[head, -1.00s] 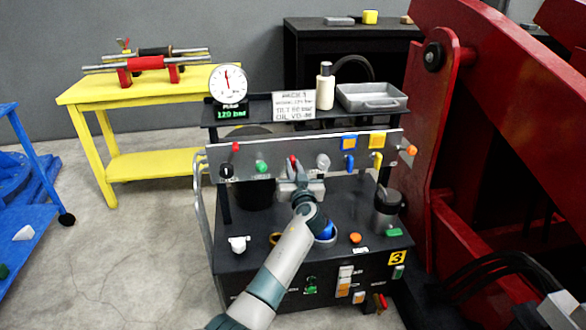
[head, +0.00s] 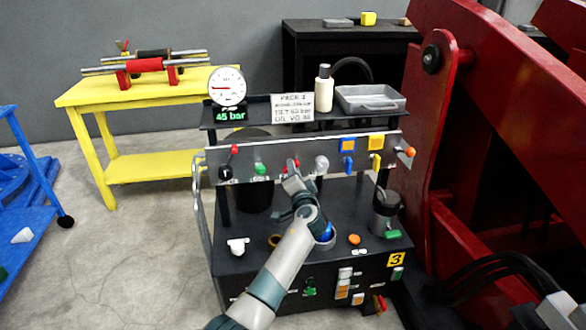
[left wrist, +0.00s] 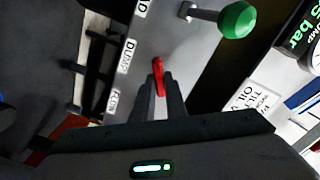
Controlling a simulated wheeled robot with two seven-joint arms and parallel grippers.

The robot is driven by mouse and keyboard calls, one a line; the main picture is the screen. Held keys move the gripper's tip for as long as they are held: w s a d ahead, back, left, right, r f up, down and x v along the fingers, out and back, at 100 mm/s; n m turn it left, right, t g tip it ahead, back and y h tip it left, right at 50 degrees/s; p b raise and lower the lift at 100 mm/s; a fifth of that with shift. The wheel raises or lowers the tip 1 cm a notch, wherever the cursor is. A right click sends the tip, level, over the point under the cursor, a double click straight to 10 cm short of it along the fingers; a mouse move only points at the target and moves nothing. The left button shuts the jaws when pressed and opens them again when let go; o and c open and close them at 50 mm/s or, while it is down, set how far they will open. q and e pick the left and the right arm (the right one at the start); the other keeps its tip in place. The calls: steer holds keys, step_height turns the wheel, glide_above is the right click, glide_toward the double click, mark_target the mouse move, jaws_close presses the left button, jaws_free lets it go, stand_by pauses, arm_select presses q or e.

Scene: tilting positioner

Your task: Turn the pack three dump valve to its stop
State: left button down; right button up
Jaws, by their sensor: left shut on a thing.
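The pack three cart has a grey valve panel (head: 335,157) with several coloured handles. My left gripper (head: 293,165) is at the middle of this panel, its hand tilted. In the left wrist view the gripper (left wrist: 159,95) is shut on a red handle (left wrist: 158,72), near a label reading DUMP (left wrist: 127,56). The fingers hide much of the handle in the head view. The round gauge (head: 227,86) above the panel has its needle pointing left, and its green display (head: 230,116) reads 45 bar.
A green knob on a lever (left wrist: 237,19) is close beside the gripper in the left wrist view. A white bottle (head: 324,87) and a grey tray (head: 370,98) stand on the cart's top shelf. A large red machine frame (head: 480,130) fills the right side.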

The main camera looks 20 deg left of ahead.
arm_select(q)
steer(key=shift+d+f+m+p, duration=0.15)
steer(key=shift+m+p, duration=0.4)
steer(key=shift+m, duration=1.05)
steer(key=shift+a+f+m+p, duration=0.1)
steer(key=shift+m+p, duration=0.45)
steer(key=shift+m, duration=1.05)
arm_select(e)
steer(key=shift+g+h, duration=0.7)
steer(key=shift+g, duration=0.2)
steer(key=shift+s+d, duration=0.5)
steer(key=shift+d, duration=0.4)
steer(key=shift+s+d, duration=0.5)
steer(key=shift+d, duration=0.35)
arm_select(q)
steer(key=c, duration=1.8)
jaws_free()
steer(key=shift+d, duration=0.1)
arm_select(e)
steer(key=shift+a, duration=0.1)
